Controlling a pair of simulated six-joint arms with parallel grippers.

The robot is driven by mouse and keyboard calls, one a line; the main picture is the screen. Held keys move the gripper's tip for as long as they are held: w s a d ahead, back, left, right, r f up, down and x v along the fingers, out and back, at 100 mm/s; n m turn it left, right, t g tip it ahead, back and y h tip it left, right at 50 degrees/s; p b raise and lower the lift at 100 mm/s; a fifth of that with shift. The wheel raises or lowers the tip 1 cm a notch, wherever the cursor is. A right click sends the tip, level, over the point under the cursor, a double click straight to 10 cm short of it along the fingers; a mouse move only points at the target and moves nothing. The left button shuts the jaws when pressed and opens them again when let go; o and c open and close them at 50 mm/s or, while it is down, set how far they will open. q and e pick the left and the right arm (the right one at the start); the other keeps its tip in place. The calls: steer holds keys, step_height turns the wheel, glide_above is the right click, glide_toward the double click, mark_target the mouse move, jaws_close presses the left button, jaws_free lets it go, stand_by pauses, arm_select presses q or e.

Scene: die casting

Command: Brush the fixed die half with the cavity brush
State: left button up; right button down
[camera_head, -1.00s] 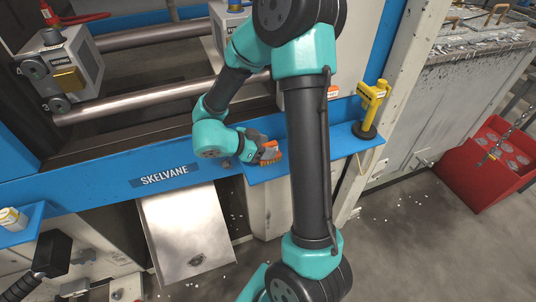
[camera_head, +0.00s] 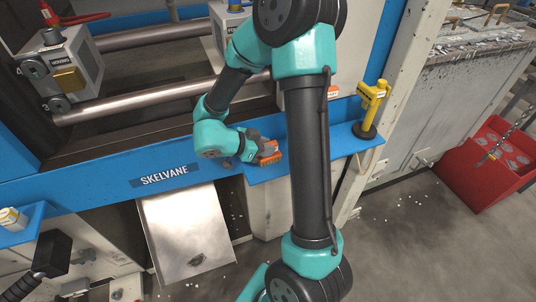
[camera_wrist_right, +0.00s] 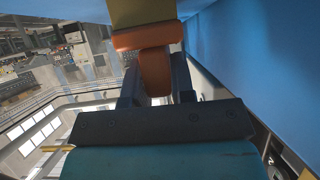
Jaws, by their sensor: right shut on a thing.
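My right gripper (camera_head: 257,150) is at the blue shelf on the front of the machine, shut on the orange cavity brush (camera_head: 269,158). The brush's orange handle (camera_wrist_right: 154,66) lies between the fingers in the right wrist view, with a yellowish part beyond it. In the head view the bristles are hidden. A grey die block (camera_head: 228,20) at the top, probably the fixed half, is partly covered by my right arm. The block labelled MOVING (camera_head: 60,62) is at the upper left. I do not see my left gripper.
Steel tie bars (camera_head: 150,98) run between the blocks. A yellow tool (camera_head: 371,105) stands on the right of the blue shelf (camera_head: 345,142). A metal chute (camera_head: 187,235) slopes below.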

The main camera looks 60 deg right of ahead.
steer(key=shift+r, duration=3.05)
